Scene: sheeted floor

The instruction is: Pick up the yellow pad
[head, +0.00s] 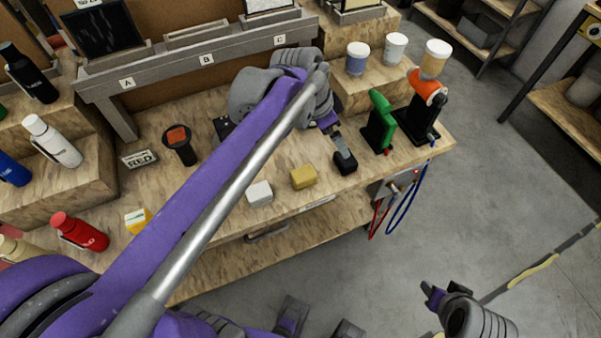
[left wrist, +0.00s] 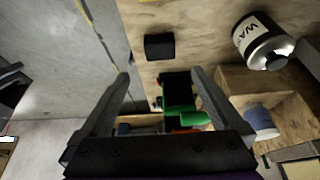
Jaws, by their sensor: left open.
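The yellow pad (head: 303,177) is a small block on the wooden bench, near its front edge, with a white pad (head: 260,193) to its left. A sliver of yellow (left wrist: 149,2) shows at the top edge of the left wrist view, probably the same pad. My left gripper (head: 338,138) is above the bench, right of and behind the yellow pad, apart from it. In the left wrist view its two fingers (left wrist: 159,78) are spread with nothing held between them. My right gripper (head: 432,294) is low over the floor at bottom right; its jaws are unclear.
A black block (head: 345,163) lies beside the yellow pad, also in the left wrist view (left wrist: 160,46). A green tool on a stand (head: 381,122) and an orange-black tool (head: 426,105) stand to the right. Cups (head: 358,58) are on a riser behind. Bottles (head: 52,142) stand left.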

